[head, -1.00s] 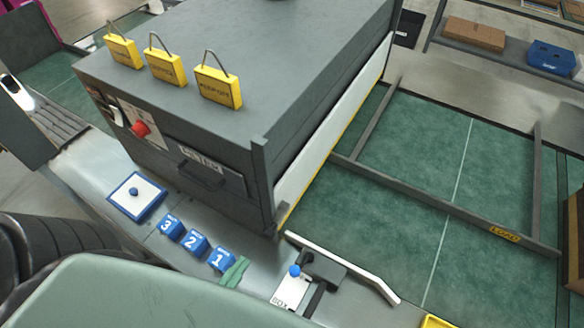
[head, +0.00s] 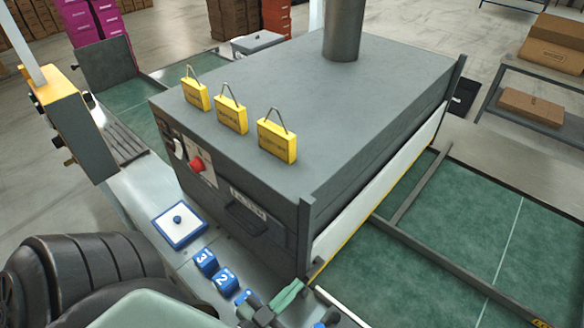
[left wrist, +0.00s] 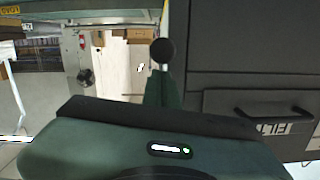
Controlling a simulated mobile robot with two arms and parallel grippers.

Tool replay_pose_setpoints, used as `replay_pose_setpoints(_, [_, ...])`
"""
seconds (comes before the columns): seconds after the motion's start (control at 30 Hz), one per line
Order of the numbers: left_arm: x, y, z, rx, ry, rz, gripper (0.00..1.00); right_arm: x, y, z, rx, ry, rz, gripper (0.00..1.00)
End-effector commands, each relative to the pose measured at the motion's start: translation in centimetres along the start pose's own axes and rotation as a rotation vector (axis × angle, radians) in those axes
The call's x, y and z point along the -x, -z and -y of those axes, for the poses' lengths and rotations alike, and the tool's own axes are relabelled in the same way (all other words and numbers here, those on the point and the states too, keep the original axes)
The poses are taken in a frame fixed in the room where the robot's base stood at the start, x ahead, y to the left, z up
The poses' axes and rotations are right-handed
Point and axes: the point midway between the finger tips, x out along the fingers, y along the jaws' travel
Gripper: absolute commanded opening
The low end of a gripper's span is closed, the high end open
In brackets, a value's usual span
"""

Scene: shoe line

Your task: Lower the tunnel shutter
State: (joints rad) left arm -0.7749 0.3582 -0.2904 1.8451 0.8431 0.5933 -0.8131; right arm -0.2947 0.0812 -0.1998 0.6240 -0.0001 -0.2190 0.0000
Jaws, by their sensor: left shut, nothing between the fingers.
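The tunnel (head: 290,95) is a large dark grey box on the line. Its shutter (head: 385,190), a white panel with a yellow lower edge, hangs across the right-hand opening. The yellow edge looks close to the green belt; I cannot tell if a gap remains. My left gripper (head: 287,295) is low at the tunnel's near corner, apart from the shutter, its dark green fingers shut and empty. The left wrist view shows its fingers (left wrist: 163,90) with a black ball knob (left wrist: 162,52) on a thin rod just beyond; contact is unclear. My right gripper is out of sight.
Yellow tags (head: 230,115) stand on the tunnel roof. Its front has a red button (head: 197,165) and a drawer handle (head: 245,218). Blue numbered blocks (head: 225,280) and a blue-edged white plate (head: 179,225) lie on the metal ledge. Green belt (head: 480,235) extends right, with dark rails.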

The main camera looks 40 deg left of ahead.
Motion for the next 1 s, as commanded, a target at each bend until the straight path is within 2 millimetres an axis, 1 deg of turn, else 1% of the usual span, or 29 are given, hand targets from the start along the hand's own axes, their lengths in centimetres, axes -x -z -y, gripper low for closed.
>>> replay_pose_setpoints(0.1, [-0.1,-0.4,0.0,0.0,0.0,0.0,0.0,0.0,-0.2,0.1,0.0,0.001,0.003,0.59])
replay_pose_setpoints(0.43, [-0.1,-0.6,0.0,0.0,0.0,0.0,0.0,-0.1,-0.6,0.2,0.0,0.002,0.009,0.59])
replay_pose_setpoints(0.53, [-0.2,-1.6,-0.2,0.0,0.001,0.0,0.0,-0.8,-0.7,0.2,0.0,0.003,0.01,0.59])
replay_pose_setpoints(0.7, [-0.6,-4.6,-0.7,0.0,0.0,0.002,0.0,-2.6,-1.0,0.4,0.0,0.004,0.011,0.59])
replay_pose_setpoints(0.73, [-0.6,-4.8,-0.7,0.001,0.0,0.002,0.0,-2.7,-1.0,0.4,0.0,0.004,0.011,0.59])
replay_pose_setpoints(1.0, [-0.4,-5.1,-0.8,0.002,-0.004,0.011,0.0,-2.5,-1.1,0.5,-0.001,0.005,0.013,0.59])
